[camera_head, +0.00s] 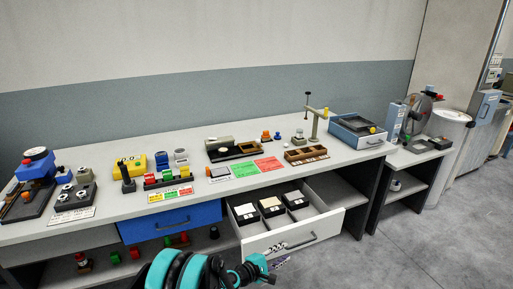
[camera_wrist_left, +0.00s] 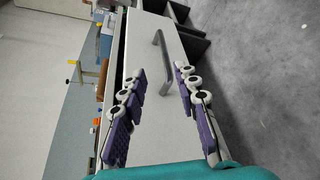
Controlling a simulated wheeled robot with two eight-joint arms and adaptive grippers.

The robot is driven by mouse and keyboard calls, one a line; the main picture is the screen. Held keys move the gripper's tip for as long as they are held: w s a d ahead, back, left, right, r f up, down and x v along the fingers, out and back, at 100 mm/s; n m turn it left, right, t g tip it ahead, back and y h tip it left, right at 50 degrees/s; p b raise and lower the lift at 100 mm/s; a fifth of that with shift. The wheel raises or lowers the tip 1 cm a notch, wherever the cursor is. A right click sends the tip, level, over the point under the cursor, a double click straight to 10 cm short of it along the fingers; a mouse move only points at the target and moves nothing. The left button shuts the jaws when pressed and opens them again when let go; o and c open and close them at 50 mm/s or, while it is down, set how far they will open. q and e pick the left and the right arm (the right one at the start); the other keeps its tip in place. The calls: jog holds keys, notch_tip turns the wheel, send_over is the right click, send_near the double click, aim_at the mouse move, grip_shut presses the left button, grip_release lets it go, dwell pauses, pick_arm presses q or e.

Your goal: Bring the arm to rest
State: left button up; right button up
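My left arm comes in at the bottom of the head view, and its gripper (camera_head: 279,256) is in front of the pulled-out white drawer (camera_head: 273,238). In the left wrist view the fingers of the gripper (camera_wrist_left: 160,74) are spread apart with nothing held between them. The drawer's grey handle (camera_wrist_left: 161,62) shows between and beyond the fingertips; I see no finger closed on it. The handle also shows in the head view (camera_head: 300,243). My right gripper is in neither view.
The open drawer holds black boxes (camera_head: 245,213) and juts out from the long workbench (camera_head: 120,203). A blue drawer (camera_head: 170,222) to its left is shut. Tools and colored labels crowd the bench top. A smaller table (camera_head: 405,158) stands at right; the floor (camera_head: 400,240) in front is clear.

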pick_arm(q)
jog(key=s+a+r+m+g+y, duration=0.1)
jog(key=s+a+r+m+y, duration=0.3)
jog(key=a+r, duration=0.3)
jog(key=s+a+r+m+y, duration=0.1)
jog(key=s+a+r+m, duration=0.2)
jog(key=s+a+r, duration=0.35)
jog(key=s+a+m+g+y, duration=0.1)
jog(key=s+a+m+y, duration=0.5)
jog(key=s+a, duration=1)
jog(key=s, duration=0.3)
jog(key=shift+s+m+g+y, duration=0.25)
jog(key=shift+m+g+y, duration=0.05)
jog(key=shift+y, duration=0.1)
